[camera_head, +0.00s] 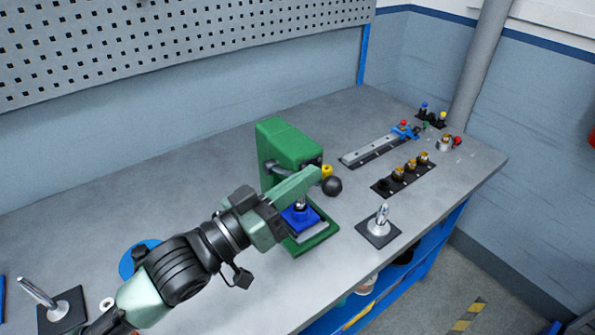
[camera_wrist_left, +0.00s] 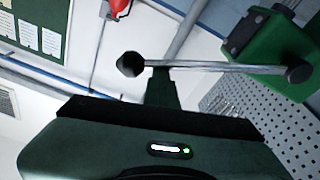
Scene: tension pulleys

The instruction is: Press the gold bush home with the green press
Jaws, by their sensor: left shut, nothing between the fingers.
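The green press (camera_head: 285,145) stands mid-bench; its body is at the top right of the left wrist view (camera_wrist_left: 285,60). Its lever, a metal rod (camera_wrist_left: 220,68), ends in a black ball knob (camera_head: 331,186), also in the left wrist view (camera_wrist_left: 130,65). My left gripper (camera_head: 312,178) is shut and empty, its fingers beside the knob; I cannot tell whether they touch the lever. A blue block (camera_head: 299,217) with a metal piece on top sits on the press base. I cannot make out a gold bush in the press; my gripper hides part of it. My right gripper is not in view.
A black rack (camera_head: 404,175) with several gold-coloured parts and a grey rail (camera_head: 375,148) lie to the right. A black plate with a metal post (camera_head: 380,222) stands near the front edge. Another post plate (camera_head: 62,310) is at the front left. The left bench surface is mostly clear.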

